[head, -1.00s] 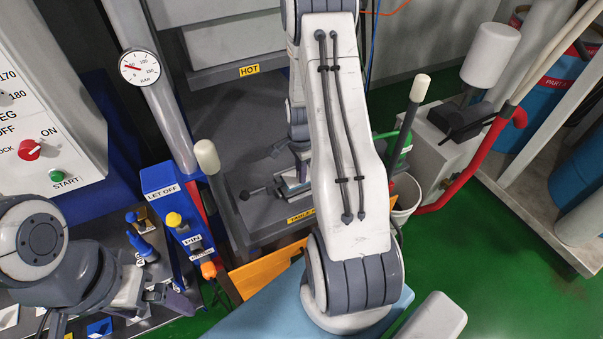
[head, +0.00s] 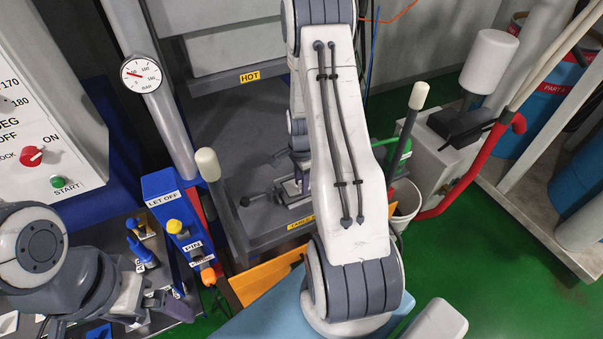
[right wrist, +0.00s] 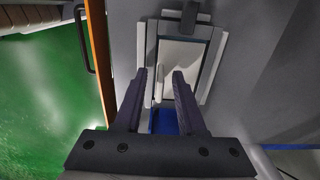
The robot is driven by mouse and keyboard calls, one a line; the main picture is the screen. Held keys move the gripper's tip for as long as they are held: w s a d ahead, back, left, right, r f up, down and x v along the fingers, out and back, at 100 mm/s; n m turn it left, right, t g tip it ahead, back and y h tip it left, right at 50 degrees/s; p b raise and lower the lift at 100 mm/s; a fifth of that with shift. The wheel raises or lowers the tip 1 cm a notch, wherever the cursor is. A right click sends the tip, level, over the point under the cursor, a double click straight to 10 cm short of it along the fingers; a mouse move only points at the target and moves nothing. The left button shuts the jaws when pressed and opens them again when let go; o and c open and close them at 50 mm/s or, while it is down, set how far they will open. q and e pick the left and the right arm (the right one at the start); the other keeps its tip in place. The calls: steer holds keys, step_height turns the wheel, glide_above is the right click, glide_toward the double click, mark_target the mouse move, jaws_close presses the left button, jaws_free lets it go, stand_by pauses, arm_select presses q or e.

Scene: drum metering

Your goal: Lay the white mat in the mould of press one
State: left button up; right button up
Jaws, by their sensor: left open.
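In the right wrist view, the mould (right wrist: 204,67) is a grey frame. A pale flat panel (right wrist: 183,62) lies inside it. I cannot tell whether this panel is the white mat or the mould's own floor. My right gripper (right wrist: 164,76) is over the near edge of the mould with its fingers apart. A small whitish upright piece (right wrist: 159,85) shows between the fingertips, not visibly gripped. In the head view, the mould (head: 291,190) sits on the press table, partly hidden by my right arm. My left gripper (head: 168,302) is open and empty at the lower left.
The press table (head: 235,150) is grey, with a "HOT" label behind it. Two white-knobbed levers (head: 208,165) (head: 419,96) flank it. A blue "LET OFF" box (head: 162,190) stands left. A white bucket (head: 402,205) and red pipe (head: 465,185) are right. Green floor (head: 480,260) is open at lower right.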

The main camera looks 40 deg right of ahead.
step_height(320, 180, up, 11)
steer(key=b, duration=0.2)
steer(key=shift+f+b, duration=0.2)
steer(key=shift+b, duration=0.1)
arm_select(q)
steer(key=shift+f, duration=1.35)
arm_select(e)
steer(key=shift+r, duration=0.75)
